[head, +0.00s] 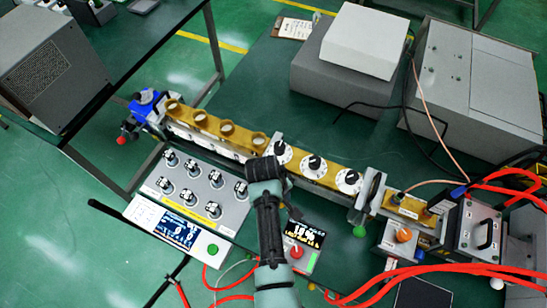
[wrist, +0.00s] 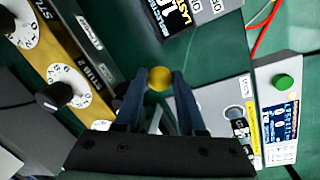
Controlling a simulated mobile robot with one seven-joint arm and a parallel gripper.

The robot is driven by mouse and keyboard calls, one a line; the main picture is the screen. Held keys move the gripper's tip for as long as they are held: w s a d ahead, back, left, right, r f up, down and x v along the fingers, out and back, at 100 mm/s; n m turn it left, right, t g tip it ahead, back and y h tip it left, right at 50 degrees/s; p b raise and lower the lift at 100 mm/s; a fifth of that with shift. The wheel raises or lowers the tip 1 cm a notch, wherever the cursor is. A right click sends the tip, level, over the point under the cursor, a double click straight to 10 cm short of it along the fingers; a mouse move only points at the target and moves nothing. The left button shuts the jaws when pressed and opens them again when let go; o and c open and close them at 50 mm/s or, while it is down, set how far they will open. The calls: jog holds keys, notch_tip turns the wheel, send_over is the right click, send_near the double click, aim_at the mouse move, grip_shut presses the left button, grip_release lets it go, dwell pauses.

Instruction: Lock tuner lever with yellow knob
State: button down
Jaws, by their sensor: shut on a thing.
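A round yellow knob (wrist: 159,78) sits between the fingertips of my gripper (wrist: 160,84) in the wrist view. My gripper is shut on this knob, with a dark blue finger on each side. The wrist view shows the tuner's brass side (wrist: 62,48) with black knobs on white dials to the left of my gripper.
A grey control panel (head: 228,207) with several switches stands left of my arm. A small display box (head: 303,242) with a red button stands right of it. Red cables (head: 430,272) cross the lower right. Grey boxes (head: 345,75) stand behind.

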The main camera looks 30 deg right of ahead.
jog(key=shift+s+d+r+n+t+p, duration=0.15)
jog(key=shift+d+n+p, duration=0.2)
jog(key=shift+n, duration=0.35)
jog(key=shift+s+d+f+n+t+p, duration=0.1)
jog(key=shift+s+d+n+t+p, duration=0.25)
jog(key=shift+n, duration=0.35)
jog(key=shift+d+r+n+p, duration=0.1)
jog(key=shift+d+n+p, duration=0.1)
jog(key=shift+d+n, duration=0.35)
jog(key=shift+a+n, duration=0.1)
jog(key=shift+n, duration=0.15)
jog(key=c, duration=0.7)
grip_release()
jog(key=shift+o, duration=0.9)
jog(key=shift+s, duration=0.15)
jog(key=v, duration=1.2)
jog(key=shift+r+b, duration=0.4)
jog(key=shift+r, duration=0.05)
